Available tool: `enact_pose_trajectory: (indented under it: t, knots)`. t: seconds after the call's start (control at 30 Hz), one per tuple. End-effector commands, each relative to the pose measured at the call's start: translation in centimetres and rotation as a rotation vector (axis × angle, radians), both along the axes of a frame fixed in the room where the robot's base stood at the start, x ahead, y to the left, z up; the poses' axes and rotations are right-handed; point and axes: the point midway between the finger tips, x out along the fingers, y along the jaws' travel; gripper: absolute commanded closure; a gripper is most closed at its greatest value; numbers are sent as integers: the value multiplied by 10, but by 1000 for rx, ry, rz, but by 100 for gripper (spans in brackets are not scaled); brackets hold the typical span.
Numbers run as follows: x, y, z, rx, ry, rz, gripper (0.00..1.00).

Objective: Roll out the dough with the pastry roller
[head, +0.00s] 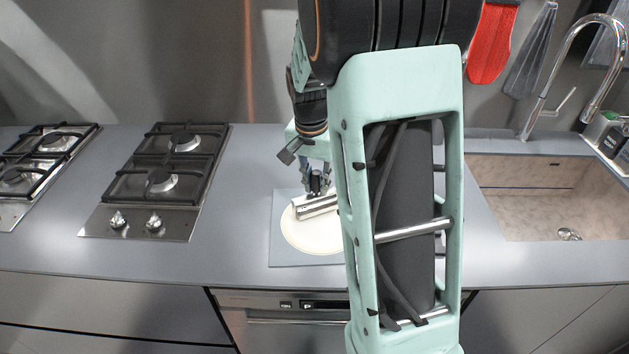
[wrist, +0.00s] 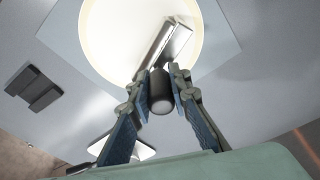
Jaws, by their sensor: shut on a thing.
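The dough (head: 310,232) is a flat, pale round sheet on a grey-blue square board, partly hidden behind my arm in the head view. It also shows in the wrist view (wrist: 105,45) at the top. The pastry roller has a shiny metal barrel (head: 318,207) that lies over the dough; I cannot tell whether it touches it. In the wrist view its dark handle (wrist: 160,96) is between my fingers. My gripper (wrist: 160,82) is shut on that handle; it also shows in the head view (head: 318,186) above the board.
The board (head: 283,256) lies on the grey counter. Gas hobs (head: 160,175) stand to the left and a sink (head: 530,205) with a tall tap (head: 560,70) is to the right. The counter between hob and board is clear. A red item (head: 492,42) hangs at the back wall.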

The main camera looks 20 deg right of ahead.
Motion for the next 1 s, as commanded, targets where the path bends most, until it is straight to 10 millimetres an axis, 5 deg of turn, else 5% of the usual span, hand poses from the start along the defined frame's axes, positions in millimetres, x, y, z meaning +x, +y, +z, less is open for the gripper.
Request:
enact_pose_trajectory:
  t: [0.33,0.77,1.0]
  knots:
    - [-28,0,0,1,1,0,100]
    - [-29,-1,4,1,-1,0,100]
    - [-29,-1,26,0,-1,0,100]
